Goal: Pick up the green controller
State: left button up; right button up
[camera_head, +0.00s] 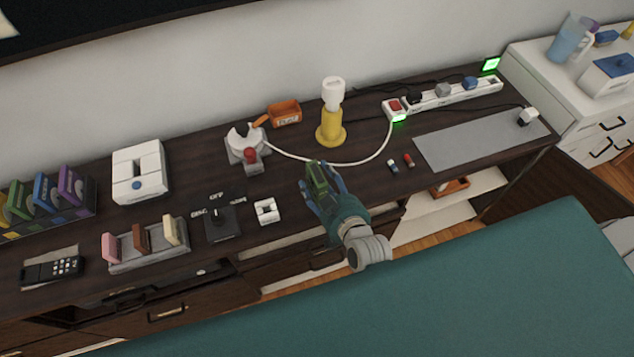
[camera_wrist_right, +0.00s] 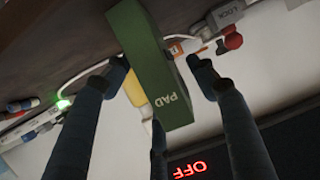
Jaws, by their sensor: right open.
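My left gripper is not in view.
A yellow and white lamp (camera_head: 331,120) stands behind the controller, with a white cable (camera_head: 340,163) running close by. A small white square piece (camera_head: 266,211) and a black switch box (camera_head: 221,222) lie to the left.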

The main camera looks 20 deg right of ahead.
jog(key=shift+w+f, duration=0.15)
jog(key=shift+w, duration=0.15)
jog(key=shift+s, duration=0.1)
jog(key=shift+c, duration=1)
jog(key=c, duration=1.2)
